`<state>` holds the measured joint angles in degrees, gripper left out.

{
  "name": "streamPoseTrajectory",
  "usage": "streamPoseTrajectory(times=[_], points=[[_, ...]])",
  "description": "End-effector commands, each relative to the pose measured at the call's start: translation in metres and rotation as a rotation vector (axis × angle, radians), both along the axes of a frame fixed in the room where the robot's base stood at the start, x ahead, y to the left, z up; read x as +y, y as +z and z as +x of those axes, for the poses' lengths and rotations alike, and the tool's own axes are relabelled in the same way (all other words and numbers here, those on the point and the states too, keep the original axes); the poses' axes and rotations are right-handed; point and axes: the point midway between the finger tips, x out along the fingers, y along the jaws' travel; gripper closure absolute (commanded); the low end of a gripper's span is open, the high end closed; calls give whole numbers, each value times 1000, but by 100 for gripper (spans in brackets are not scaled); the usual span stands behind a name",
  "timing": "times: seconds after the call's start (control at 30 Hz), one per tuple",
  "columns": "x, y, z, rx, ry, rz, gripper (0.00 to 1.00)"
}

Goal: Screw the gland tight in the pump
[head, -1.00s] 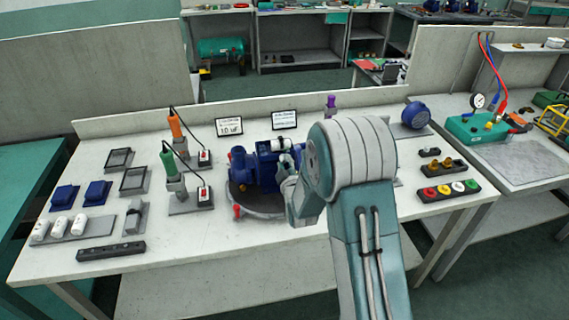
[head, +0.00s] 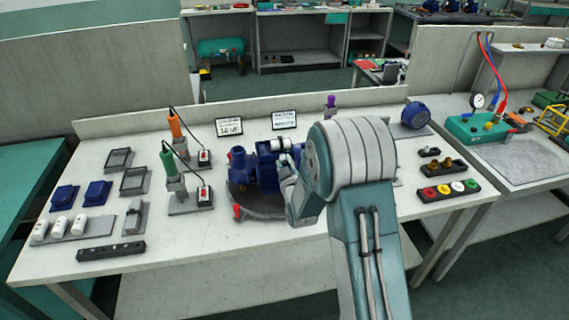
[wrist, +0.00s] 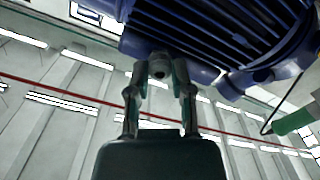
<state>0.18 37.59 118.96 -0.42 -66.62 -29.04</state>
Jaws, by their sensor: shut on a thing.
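The blue pump (head: 266,168) stands on a dark round plate (head: 262,207) in the middle of the bench. In the wrist view the ribbed blue pump body (wrist: 215,38) fills the upper right. My gripper (head: 287,170) is at the pump's right side, partly hidden by my own arm. In the wrist view my gripper (wrist: 160,72) is shut on a small dark round piece, seemingly the gland (wrist: 160,67), close against the pump. I cannot tell how deep the gland sits, because the fingertips and the pump body hide its seat.
A tray of coloured caps (head: 448,190) lies to the right. A blue round part (head: 416,115) sits behind on the right.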

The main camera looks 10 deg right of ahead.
Motion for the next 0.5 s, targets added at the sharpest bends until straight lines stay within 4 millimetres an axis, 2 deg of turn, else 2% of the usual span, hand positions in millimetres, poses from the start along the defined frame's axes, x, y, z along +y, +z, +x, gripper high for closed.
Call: streamPoseTrajectory(times=[0.07,0.1,0.13,0.17,0.5], points=[[0,0,0,0,0,88,100],[0,0,0,0,0,103,62],[0,0,0,0,0,100,49],[0,0,0,0,0,99,42],[0,0,0,0,0,91,42]])
